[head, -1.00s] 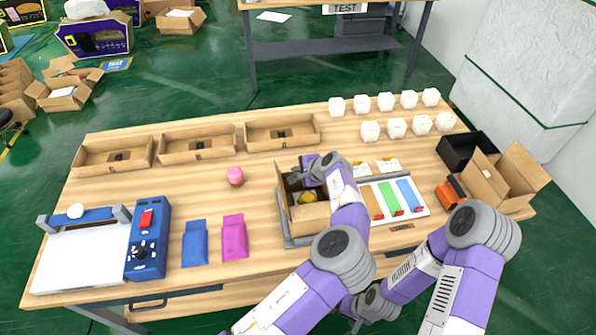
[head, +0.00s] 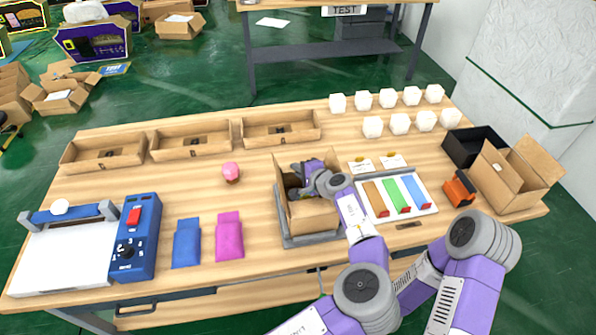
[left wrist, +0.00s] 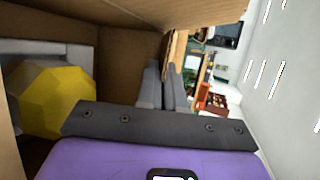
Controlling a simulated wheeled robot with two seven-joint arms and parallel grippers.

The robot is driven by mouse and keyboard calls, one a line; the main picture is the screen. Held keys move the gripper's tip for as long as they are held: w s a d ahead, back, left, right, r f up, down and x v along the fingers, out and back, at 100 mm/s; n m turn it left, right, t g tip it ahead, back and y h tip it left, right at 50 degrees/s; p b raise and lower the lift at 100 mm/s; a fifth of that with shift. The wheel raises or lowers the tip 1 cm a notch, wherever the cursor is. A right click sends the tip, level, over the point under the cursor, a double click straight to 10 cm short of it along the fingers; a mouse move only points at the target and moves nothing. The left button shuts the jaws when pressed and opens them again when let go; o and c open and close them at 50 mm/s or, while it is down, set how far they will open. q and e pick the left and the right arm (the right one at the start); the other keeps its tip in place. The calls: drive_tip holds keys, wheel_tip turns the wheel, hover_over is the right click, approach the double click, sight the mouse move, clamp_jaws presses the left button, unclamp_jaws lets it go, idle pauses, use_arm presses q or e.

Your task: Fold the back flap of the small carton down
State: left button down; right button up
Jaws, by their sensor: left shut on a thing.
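The small open carton (head: 314,216) stands on a grey tray-like base (head: 287,241) at the middle of the table. Its back flap (head: 326,158) stands up behind my left gripper (head: 297,178). A side flap stands up on the carton's left. My left gripper reaches over the carton opening. In the left wrist view its fingers (left wrist: 163,88) are close together beside a cardboard edge (left wrist: 176,50), shut on the carton's flap. A yellow faceted object (left wrist: 52,97) lies inside the carton.
A tray of coloured strips (head: 434,206) and an orange object (head: 459,189) lie to the right. Three shallow bins (head: 283,140) line the back. A pink cupcake-like item (head: 231,171) and blue and magenta pouches (head: 229,236) are left. Bare table surrounds the cupcake.

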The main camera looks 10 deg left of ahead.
use_arm(q)
drive_tip(key=c, duration=1.3)
unclamp_jaws()
drive_tip(key=shift+c, duration=0.2)
wheel_tip(320, 180, up, 10)
drive_tip(key=shift+r+p, duration=0.1)
drive_tip(key=shift+p, duration=0.85)
